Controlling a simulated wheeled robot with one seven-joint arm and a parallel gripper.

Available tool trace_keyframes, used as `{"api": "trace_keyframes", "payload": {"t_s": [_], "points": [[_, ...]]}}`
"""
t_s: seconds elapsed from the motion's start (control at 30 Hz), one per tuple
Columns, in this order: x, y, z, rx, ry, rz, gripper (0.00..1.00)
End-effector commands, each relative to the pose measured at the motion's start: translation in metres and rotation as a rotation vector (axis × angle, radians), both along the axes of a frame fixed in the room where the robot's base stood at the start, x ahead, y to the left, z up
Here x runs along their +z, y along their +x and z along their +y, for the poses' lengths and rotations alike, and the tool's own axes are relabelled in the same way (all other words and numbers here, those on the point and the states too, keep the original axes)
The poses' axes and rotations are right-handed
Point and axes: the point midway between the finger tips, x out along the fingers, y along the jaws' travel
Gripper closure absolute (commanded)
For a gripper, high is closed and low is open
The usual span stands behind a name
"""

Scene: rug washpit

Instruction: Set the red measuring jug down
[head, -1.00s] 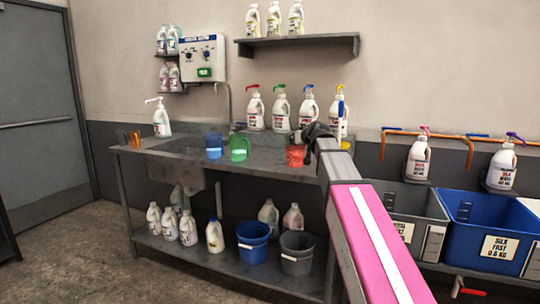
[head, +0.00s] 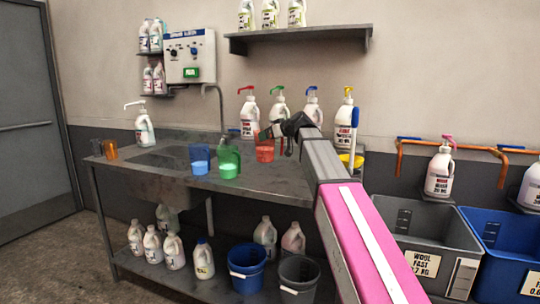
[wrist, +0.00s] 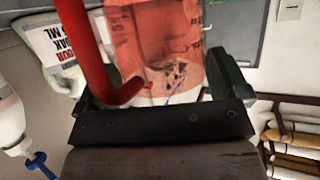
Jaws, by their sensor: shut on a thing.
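The red measuring jug (head: 265,150) is at the right part of the metal bench (head: 265,185), beside the green jug (head: 229,163). My gripper (head: 272,132) is shut on it, with my arm reaching in from the lower right. In the wrist view the translucent red jug (wrist: 160,35) stands between the fingers, its solid red handle toward the left. Some pale liquid shows low inside it. I cannot tell whether its base touches the bench top.
A blue jug (head: 200,160) stands left of the green one. Pump bottles (head: 250,115) line the back of the bench. A yellow item (head: 350,160) lies to the right. Bare bench top lies in front of the jugs; the sink (head: 160,157) is at left.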

Motion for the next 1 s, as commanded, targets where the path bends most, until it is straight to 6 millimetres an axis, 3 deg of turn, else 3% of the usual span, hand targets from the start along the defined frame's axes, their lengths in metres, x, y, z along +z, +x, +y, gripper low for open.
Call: {"api": "trace_keyframes", "payload": {"t_s": [0.1,0.5,0.9,0.93,1.0], "points": [[-0.02,-0.001,0.0,-0.002,0.001,-0.001,0.67],[-0.061,0.0,-0.001,-0.003,0.001,0.0,0.67],[-0.066,0.0,0.0,-0.002,0.0,-0.001,0.67],[-0.066,0.0,0.0,-0.002,-0.001,-0.001,0.0],[-0.066,0.0,0.0,-0.002,-0.001,-0.001,0.0]]}}
